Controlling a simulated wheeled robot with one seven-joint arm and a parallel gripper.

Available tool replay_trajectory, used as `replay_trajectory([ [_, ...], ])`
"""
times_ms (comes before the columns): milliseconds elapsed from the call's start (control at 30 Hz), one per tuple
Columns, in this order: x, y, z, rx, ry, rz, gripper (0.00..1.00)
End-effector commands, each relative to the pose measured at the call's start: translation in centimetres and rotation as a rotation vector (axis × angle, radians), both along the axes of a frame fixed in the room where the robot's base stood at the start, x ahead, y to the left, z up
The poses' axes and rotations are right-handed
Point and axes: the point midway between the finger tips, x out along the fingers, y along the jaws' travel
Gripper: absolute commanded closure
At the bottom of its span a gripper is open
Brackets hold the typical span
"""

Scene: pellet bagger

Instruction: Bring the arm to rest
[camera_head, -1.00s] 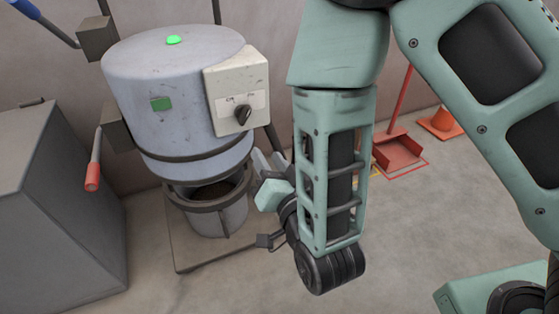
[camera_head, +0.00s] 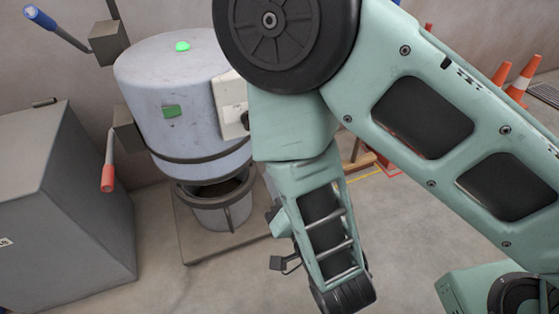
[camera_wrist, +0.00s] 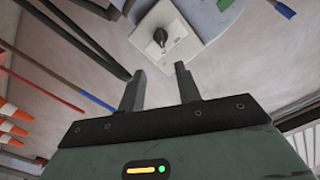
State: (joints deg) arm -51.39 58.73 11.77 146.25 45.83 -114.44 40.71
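My gripper (camera_wrist: 160,88) shows in the wrist view with its two fingers apart and nothing between them. Beyond the fingertips is the pale control panel (camera_wrist: 150,22) with its dark knob, apart from the fingers. In the head view my arm is bent, with the elbow high and the forearm hanging down in front of the bagger (camera_head: 180,90). My arm hides the right part of the panel (camera_head: 230,108) there. The fingers are hidden or too unclear to make out in the head view.
A lever with a red grip (camera_head: 108,175) and one with a blue grip (camera_head: 40,17) stick out left of the bagger. A bucket (camera_head: 222,215) sits under it. A grey cabinet (camera_head: 60,200) stands at left. Traffic cones (camera_head: 522,80) stand at right. Floor in front is clear.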

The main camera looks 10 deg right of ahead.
Motion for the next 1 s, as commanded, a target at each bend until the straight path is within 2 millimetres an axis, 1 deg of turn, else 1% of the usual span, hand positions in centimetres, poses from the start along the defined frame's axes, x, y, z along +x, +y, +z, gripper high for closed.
replay_trajectory([
  [167,0.0,0.0,0.0,0.001,0.002,0.000,0.66],
  [267,0.5,0.1,0.0,0.000,0.038,-0.005,0.66],
  [367,1.3,0.5,-0.3,-0.008,0.132,-0.009,0.66],
  [433,1.9,1.0,-0.6,-0.024,0.227,-0.001,0.66],
  [567,2.1,2.1,-0.8,-0.073,0.414,0.054,0.66],
  [667,1.5,2.9,-0.5,-0.130,0.542,0.124,0.66],
  [800,-0.2,3.5,0.5,-0.237,0.694,0.249,0.66],
  [900,-1.8,3.2,1.6,-0.333,0.785,0.346,0.66],
  [1000,-3.8,2.3,2.9,-0.446,0.863,0.445,0.66],
])
